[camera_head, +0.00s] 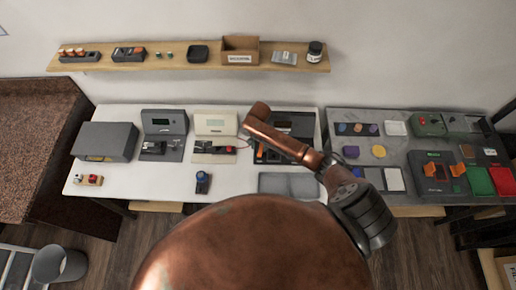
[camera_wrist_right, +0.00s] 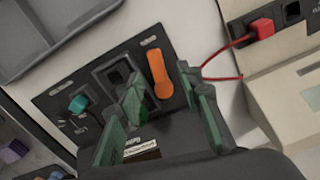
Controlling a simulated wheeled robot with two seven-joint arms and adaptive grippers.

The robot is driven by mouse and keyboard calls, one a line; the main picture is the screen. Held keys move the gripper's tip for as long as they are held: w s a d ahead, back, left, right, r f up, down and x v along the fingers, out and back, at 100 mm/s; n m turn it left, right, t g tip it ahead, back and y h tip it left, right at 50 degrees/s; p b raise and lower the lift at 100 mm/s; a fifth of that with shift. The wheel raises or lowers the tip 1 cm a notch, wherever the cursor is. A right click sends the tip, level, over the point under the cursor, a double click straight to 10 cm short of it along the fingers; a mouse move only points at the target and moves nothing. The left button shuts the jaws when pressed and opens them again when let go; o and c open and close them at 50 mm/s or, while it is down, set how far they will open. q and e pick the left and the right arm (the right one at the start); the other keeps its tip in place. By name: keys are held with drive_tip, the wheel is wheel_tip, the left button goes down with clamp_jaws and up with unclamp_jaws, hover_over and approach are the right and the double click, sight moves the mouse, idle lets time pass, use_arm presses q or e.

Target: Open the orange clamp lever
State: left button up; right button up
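The orange clamp lever (camera_wrist_right: 159,73) is on a dark panel (camera_wrist_right: 60,98) in the right wrist view. It lies beside a square black socket. My right gripper (camera_wrist_right: 160,88) is open, with green-padded fingers on either side of the lever's line. The lever shows between the fingertips; I cannot tell whether either finger touches it. In the head view a bit of orange (camera_head: 261,153) shows on the dark device (camera_head: 304,125), partly behind my right arm. The right fingers are hidden there. My left gripper is not in view.
A teal plug (camera_wrist_right: 78,104) sits on the same panel.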

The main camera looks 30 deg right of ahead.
sight(260, 153)
drive_tip(key=f, duration=0.4)
drive_tip(key=shift+s+d, duration=0.2)
drive_tip(key=shift+d, duration=0.05)
drive_tip(key=shift+f, duration=0.65)
drive_tip(key=c, duration=0.7)
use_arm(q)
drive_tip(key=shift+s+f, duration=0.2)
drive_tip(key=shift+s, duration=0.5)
use_arm(e)
clamp_jaws()
